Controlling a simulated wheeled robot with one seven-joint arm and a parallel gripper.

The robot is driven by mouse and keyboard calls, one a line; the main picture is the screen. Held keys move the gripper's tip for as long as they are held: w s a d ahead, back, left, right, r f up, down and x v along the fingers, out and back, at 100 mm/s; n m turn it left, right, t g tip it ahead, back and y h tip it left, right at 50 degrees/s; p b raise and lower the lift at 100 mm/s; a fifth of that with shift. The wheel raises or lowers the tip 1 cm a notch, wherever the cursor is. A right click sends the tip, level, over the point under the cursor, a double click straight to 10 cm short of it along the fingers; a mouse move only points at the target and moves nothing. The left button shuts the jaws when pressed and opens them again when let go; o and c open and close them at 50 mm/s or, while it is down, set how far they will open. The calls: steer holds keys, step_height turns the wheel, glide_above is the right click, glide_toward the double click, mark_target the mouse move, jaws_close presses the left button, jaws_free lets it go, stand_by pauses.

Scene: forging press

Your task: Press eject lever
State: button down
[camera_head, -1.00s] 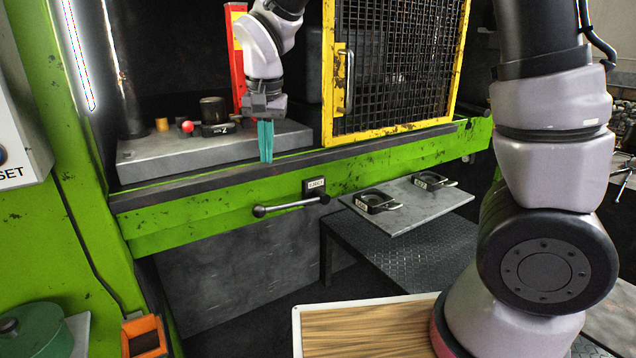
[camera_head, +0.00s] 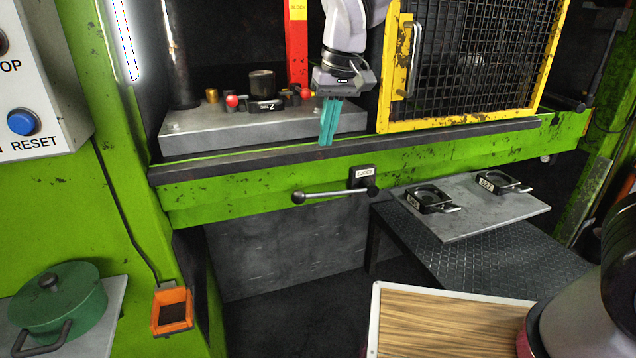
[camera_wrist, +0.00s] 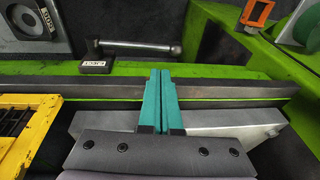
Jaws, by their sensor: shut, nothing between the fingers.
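The eject lever (camera_head: 335,193) is a grey bar with a dark ball at its left end, set on the green press front beside a label reading EJECT (camera_head: 362,173). It lies nearly level. My gripper (camera_head: 327,138) has teal fingers pointing down at the press's front rail, above the lever and not touching it. The fingers are shut and empty. In the wrist view my gripper (camera_wrist: 160,75) points toward the rail, and the lever (camera_wrist: 140,46) lies beyond the fingertips.
The yellow mesh guard (camera_head: 455,60) stands right of my gripper. A grey plate (camera_head: 470,205) with two black dies is at right. The press bed (camera_head: 250,125) holds a red-knobbed die. A control panel with a blue RESET button (camera_head: 23,122) is at left. Space before the lever looks clear.

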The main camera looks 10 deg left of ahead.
mark_target(313, 197)
steer(key=x, duration=1.3)
steer(key=shift+s, duration=0.1)
steer(key=shift+s+a+f+t+h, duration=0.1)
steer(key=shift+a+f+t+h, duration=0.15)
steer(key=shift+f+h, duration=0.25)
steer(key=shift+s+a+f+t+h, duration=0.15)
steer(key=shift+f+t+h, duration=0.15)
steer(key=shift+f, duration=0.4)
step_height(313, 197, down, 8)
steer(key=t+h, duration=0.3)
steer(key=h, duration=0.2)
steer(key=shift+w+d+n, duration=0.15)
steer(key=shift+d+n, duration=0.25)
steer(key=shift+d, duration=0.1)
steer(key=shift+d, duration=0.1)
steer(key=shift+r, duration=0.15)
